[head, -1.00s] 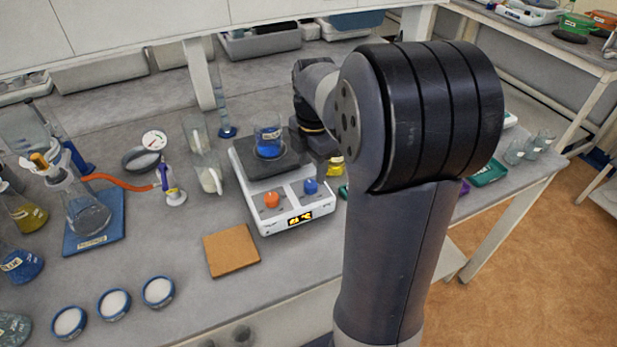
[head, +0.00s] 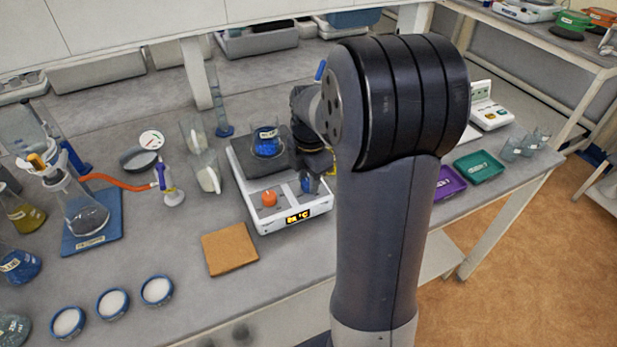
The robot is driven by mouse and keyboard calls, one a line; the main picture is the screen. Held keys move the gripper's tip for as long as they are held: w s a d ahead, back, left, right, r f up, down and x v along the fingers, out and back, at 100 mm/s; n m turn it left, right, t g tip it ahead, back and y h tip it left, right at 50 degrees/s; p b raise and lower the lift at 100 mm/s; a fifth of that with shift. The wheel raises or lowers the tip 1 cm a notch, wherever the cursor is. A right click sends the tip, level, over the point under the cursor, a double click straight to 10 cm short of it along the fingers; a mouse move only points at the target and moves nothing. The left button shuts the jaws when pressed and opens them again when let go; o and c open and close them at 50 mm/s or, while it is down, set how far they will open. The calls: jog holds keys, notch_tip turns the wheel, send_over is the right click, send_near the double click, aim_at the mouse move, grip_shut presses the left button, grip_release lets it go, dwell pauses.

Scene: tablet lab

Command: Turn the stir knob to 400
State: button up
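A white hotplate stirrer (head: 268,219) stands on the bench with an orange knob (head: 269,198) on the left and a blue knob (head: 305,184) on the right of its front. I cannot read which one is the stir knob. Its small display (head: 298,216) glows yellow and seems to show a °C value, too small to read surely. A beaker of blue liquid (head: 266,143) sits on the dark top plate. My gripper (head: 313,178) is at the blue knob and partly covers it. Its fingers are too small and hidden to show whether they are open, shut or touching the knob.
A cork mat (head: 229,249) lies in front of the hotplate. Several white-filled dishes (head: 113,303) are at the front left. A glass beaker (head: 207,174) stands close left of the hotplate. Purple (head: 449,182) and green (head: 478,167) trays lie to the right, beyond my arm.

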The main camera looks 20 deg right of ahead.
jog(key=c, duration=0.4)
